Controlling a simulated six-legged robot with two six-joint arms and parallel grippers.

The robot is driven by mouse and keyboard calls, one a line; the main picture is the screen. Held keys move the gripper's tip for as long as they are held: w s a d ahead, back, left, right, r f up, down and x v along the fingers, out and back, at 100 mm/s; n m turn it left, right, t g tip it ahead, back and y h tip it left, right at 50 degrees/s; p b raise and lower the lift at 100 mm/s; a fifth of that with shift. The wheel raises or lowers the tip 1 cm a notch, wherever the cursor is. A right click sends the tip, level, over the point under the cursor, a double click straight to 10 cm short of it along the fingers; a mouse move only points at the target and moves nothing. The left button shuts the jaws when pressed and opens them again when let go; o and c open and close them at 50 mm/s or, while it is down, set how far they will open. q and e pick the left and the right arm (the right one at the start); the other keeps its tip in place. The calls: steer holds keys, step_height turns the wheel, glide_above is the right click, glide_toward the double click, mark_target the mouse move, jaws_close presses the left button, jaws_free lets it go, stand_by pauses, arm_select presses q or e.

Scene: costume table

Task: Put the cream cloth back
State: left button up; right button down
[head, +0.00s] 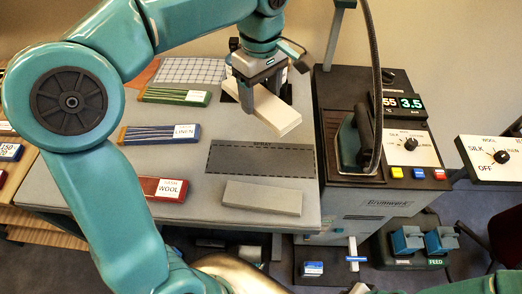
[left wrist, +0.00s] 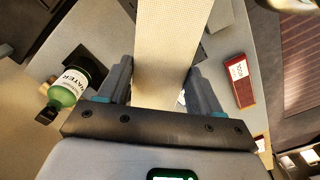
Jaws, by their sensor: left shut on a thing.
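The cream cloth (head: 275,113) is a folded, flat, pale strip over the back right of the grey table. My left gripper (head: 262,82) comes down from above and is shut on it at its back part. The cloth slants toward the front right; I cannot tell for sure whether it touches the table. In the left wrist view the cloth (left wrist: 165,45) runs between the two fingers of my left gripper (left wrist: 160,85). A dark patch (head: 231,89) shows beside the gripper, partly hidden. My right gripper is not in view.
A dark marked rectangle (head: 262,160) lies bare in front of the cloth, with a grey block (head: 262,198) nearer. Green (head: 174,95), blue (head: 159,134) and red (head: 163,188) labelled packs lie left. An iron station (head: 400,150) stands right. The wrist view shows a green bottle (left wrist: 68,92).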

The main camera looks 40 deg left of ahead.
arm_select(q)
steer(key=b, duration=0.1)
glide_above(261, 155)
step_height(261, 155, down, 14)
steer(key=shift+s+r, duration=0.1)
steer(key=shift+r, duration=0.05)
step_height(261, 155, down, 5)
steer(key=shift+f, duration=0.15)
steer(key=shift+f+b, duration=0.2)
steer(key=shift+b, duration=0.15)
steer(key=o, duration=1.1)
steer(key=shift+o, duration=0.2)
steer(key=shift+r, duration=0.1)
